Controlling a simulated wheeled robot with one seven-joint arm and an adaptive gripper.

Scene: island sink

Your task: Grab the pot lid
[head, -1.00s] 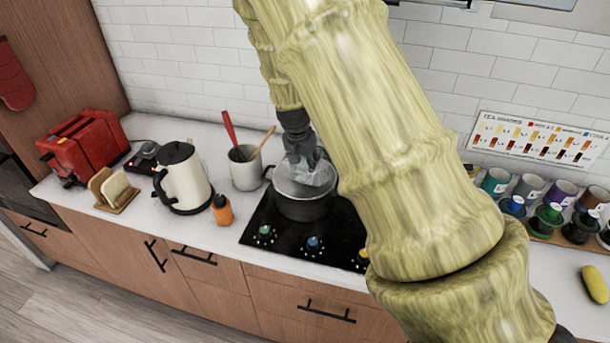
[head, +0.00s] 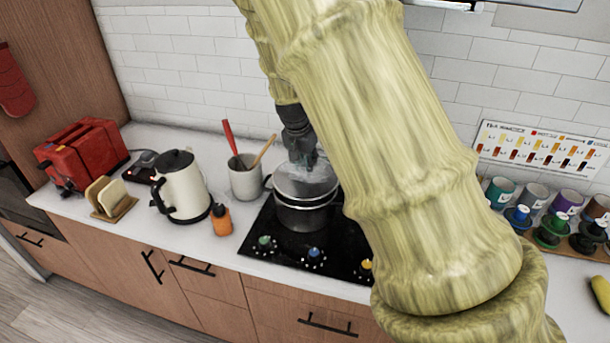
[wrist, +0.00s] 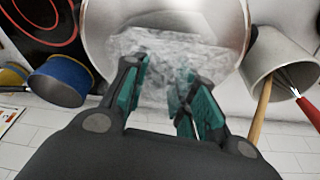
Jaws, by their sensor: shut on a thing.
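In the wrist view the lid (wrist: 165,22) fills the top middle, with a crumpled clear patch near my fingers. In the wrist view my gripper (wrist: 163,88) shows teal finger pads on both sides of the clear patch. The exact grip point is unclear.
A grey crock (head: 245,180) with a red-handled utensil and a wooden one stands close left of the pot. A kettle (head: 180,188), an orange bottle (head: 222,219) and a red toaster (head: 82,155) stand farther left. Several coloured cups (head: 566,203) stand right. A tiled wall (head: 185,60) is behind.

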